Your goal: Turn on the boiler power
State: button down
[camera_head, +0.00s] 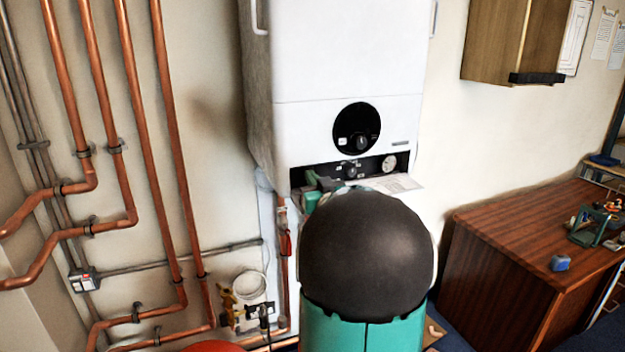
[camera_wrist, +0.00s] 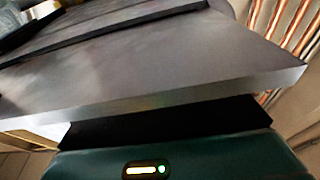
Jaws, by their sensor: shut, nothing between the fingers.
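The white boiler (camera_head: 345,60) hangs on the wall at the top middle of the head view. Its front has a black round dial (camera_head: 357,128). Below is a dark control panel (camera_head: 368,167) with small knobs and a gauge (camera_head: 389,163). A small white switch box with red marks (camera_head: 84,280) is on the wall at lower left, joined to grey conduit. My gripper (camera_head: 325,183) is shut and empty at the left part of the control panel; contact cannot be told. My arm's dark rounded link hides part of it. In the wrist view, a grey surface fills much of the picture.
Copper pipes (camera_head: 148,130) run down the left wall. A wooden desk (camera_head: 520,225) with a blue item (camera_head: 560,263) stands at right. A wall cabinet (camera_head: 510,40) hangs at upper right. A paper sheet (camera_head: 398,183) sticks out below the panel.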

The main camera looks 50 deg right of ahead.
jog(key=shift+w+r+g+y, duration=0.25)
jog(key=shift+r+g+y, duration=0.15)
jog(key=shift+r, duration=0.05)
jog(key=shift+w+r+g+y, duration=0.15)
jog(key=shift+r+g+y, duration=0.25)
jog(key=shift+g, duration=0.2)
jog(key=shift+d, duration=0.1)
jog(key=shift+s+f, duration=0.3)
jog(key=v, duration=1.4)
